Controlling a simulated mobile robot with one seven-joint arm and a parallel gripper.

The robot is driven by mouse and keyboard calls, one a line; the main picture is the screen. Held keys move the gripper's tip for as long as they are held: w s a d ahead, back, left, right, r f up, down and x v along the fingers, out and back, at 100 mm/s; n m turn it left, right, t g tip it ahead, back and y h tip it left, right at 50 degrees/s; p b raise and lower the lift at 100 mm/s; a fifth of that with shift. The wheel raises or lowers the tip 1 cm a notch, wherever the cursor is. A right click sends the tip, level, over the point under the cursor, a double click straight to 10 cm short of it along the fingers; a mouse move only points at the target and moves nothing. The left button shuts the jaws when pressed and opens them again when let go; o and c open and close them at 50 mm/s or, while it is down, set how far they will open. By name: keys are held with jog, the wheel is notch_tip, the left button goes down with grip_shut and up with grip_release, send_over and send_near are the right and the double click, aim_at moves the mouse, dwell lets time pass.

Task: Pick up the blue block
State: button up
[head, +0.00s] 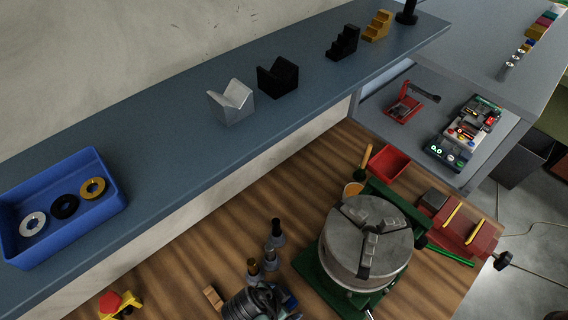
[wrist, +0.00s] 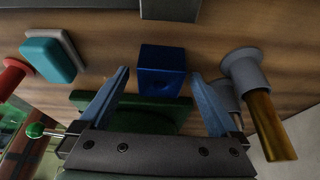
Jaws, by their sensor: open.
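The blue block (wrist: 162,71) is in the upper middle of the wrist view, a small cube-like piece over brown wood. My gripper (wrist: 160,76) is open, with one pale blue-grey finger on each side of the block in the picture. Gaps show between the block and both fingers, and nothing is held. How far the fingertips are from the block in depth is hard to tell. I cannot make out the blue block or my gripper for certain in the head view.
In the wrist view, a green piece (wrist: 135,118) lies just below the block, a brass-shafted grey piece (wrist: 270,125) right, and a teal block (wrist: 48,59) left. The head view shows a large chuck (head: 366,240) on the wooden bench and a blue tray (head: 72,171) on the shelf.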

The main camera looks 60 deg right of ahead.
jog(key=shift+c, duration=0.3)
grip_shut()
jog(key=shift+r, duration=0.1)
